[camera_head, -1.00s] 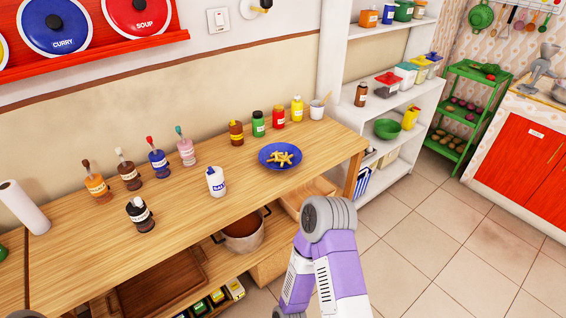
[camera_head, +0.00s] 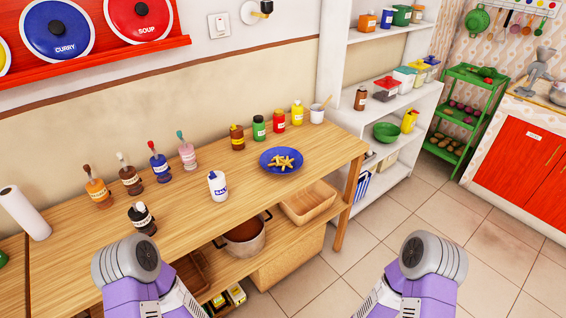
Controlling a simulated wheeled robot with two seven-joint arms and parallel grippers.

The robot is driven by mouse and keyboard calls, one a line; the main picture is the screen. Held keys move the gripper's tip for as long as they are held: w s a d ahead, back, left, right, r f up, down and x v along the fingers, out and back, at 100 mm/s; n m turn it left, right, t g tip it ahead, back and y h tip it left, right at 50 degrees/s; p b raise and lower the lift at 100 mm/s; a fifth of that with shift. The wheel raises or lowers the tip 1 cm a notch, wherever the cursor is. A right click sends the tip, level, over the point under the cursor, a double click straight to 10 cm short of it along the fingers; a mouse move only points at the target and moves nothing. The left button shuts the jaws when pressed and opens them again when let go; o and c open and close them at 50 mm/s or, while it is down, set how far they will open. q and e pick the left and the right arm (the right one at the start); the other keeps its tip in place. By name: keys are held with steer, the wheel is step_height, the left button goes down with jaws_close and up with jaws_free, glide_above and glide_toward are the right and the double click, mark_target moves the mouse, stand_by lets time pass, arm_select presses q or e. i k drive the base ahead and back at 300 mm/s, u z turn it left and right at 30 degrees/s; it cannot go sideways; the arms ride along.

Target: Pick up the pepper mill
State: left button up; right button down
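A dark mill or bottle with a pale label and black top (camera_head: 142,217) stands upright near the front edge of the wooden table (camera_head: 190,228). It looks like the pepper mill, but its label is too small to read. A white salt shaker (camera_head: 218,186) stands to its right. My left arm shows at the lower left, its rounded grey joint just in front of the dark mill in the picture, with no visible contact. My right arm shows at the lower right, over the floor. Neither gripper is in view.
Several sauce bottles (camera_head: 159,162) stand behind the mill. A blue plate with fries (camera_head: 281,160) and spice jars (camera_head: 259,128) are farther right. A paper roll (camera_head: 23,210) is at left. A pot (camera_head: 244,238) and wooden box (camera_head: 308,202) sit on the lower shelf.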

mark_target(144, 223)
steer(key=u, duration=0.55)
steer(key=k, duration=1.3)
steer(key=u, duration=0.95)
steer(key=i, duration=1.55)
steer(key=z, duration=0.85)
